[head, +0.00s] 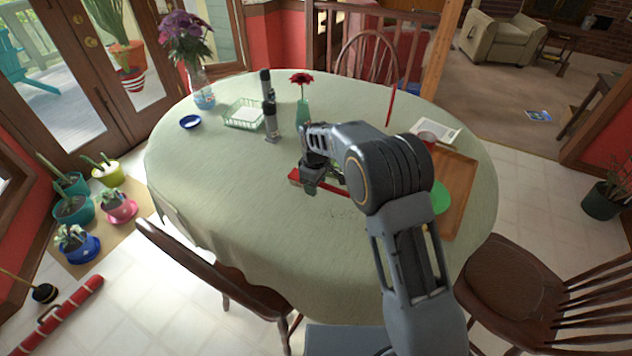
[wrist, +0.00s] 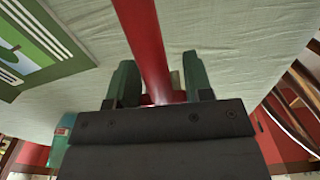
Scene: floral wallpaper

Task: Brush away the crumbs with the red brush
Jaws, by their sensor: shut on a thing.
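The red brush (head: 296,176) is in my gripper (head: 313,188), low over the middle of the table (head: 220,200). In the wrist view its red handle (wrist: 142,40) runs up between the two green fingers (wrist: 160,82), which are shut on it. My arm hides part of the brush in the head view, and its bristles cannot be made out. Crumbs (head: 342,212) lie as small dark specks on the pale green cloth, just in front and to the right of my gripper. I cannot tell whether the brush touches the cloth.
A wooden tray (head: 461,190) with a green disc (head: 440,198) lies to the right, partly behind my arm. Dark bottles (head: 270,118), a green basket (head: 243,113), a red flower's vase (head: 302,113) and a thin red upright stick (head: 391,105) stand beyond. The table's left front is clear.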

